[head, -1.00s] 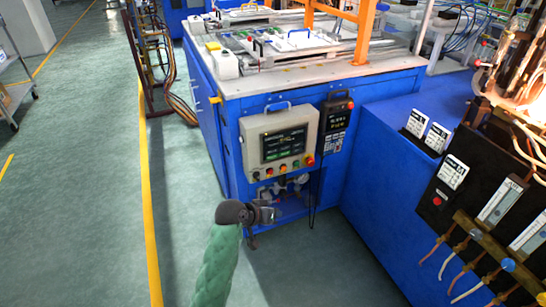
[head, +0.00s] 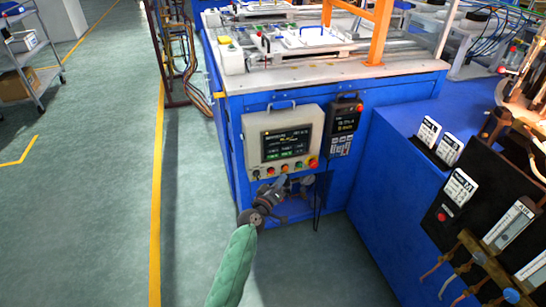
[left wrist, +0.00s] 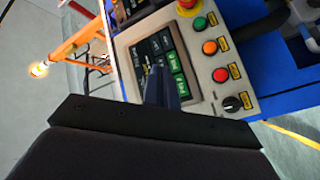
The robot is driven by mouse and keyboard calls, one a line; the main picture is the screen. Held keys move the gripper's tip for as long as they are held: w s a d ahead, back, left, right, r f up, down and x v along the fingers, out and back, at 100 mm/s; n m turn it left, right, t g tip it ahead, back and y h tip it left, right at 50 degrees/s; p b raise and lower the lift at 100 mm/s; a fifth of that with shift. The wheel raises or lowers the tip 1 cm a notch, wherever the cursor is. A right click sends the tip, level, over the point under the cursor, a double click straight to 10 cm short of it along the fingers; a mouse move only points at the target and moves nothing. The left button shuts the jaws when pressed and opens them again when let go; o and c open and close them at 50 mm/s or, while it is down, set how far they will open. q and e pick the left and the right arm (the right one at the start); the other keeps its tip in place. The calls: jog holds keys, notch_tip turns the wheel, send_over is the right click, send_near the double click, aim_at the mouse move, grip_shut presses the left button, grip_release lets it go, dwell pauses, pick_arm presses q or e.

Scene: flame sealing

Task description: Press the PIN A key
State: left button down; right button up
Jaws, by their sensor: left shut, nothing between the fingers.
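The grey control panel (head: 249,146) hangs on the blue machine's front, with a dark screen (head: 286,143) and a row of coloured buttons below. My left gripper (head: 290,186) is just below the panel in the head view. In the left wrist view its shut, empty fingers (left wrist: 161,87) overlap the screen's lower part; I cannot tell whether they touch it. My right gripper is in neither view.
Beside the panel hangs a black keypad unit (head: 343,125) with a cable. A red mushroom button (head: 313,162) sits at the panel's lower right corner. A blue cabinet (head: 385,190) stands to the right.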

aim_at(279, 155)
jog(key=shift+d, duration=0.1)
pick_arm(q)
jog(key=shift+w, duration=0.1)
